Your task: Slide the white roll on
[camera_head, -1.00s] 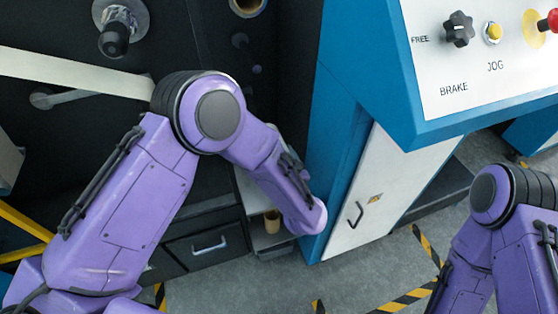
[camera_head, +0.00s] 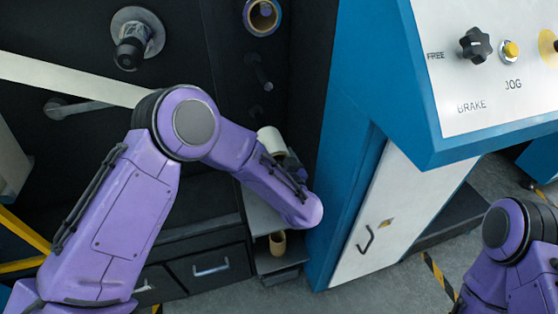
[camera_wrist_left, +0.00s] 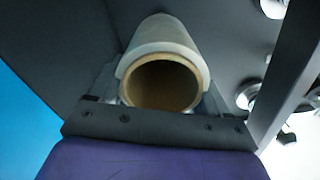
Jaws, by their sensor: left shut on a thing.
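The white roll (camera_head: 270,140) is a short white tube with a brown hollow core. It shows partly behind my left forearm in the head view. In the left wrist view, the roll (camera_wrist_left: 165,47) has its open core end facing the camera, between the fingers. My left gripper (camera_head: 288,158) is shut on it, mostly hidden by the forearm. Dark pegs stick out of the black machine face above the roll, one of them a peg (camera_head: 258,72) apart from it. My right gripper is out of view; only that arm shows at lower right.
A large dark spindle (camera_head: 138,40) and a roll with a brown core (camera_head: 262,17) are on the machine face. A pale web (camera_head: 70,78) runs at left. A blue cabinet (camera_head: 345,150) stands close at right. A brown core (camera_head: 277,243) stands on a low shelf.

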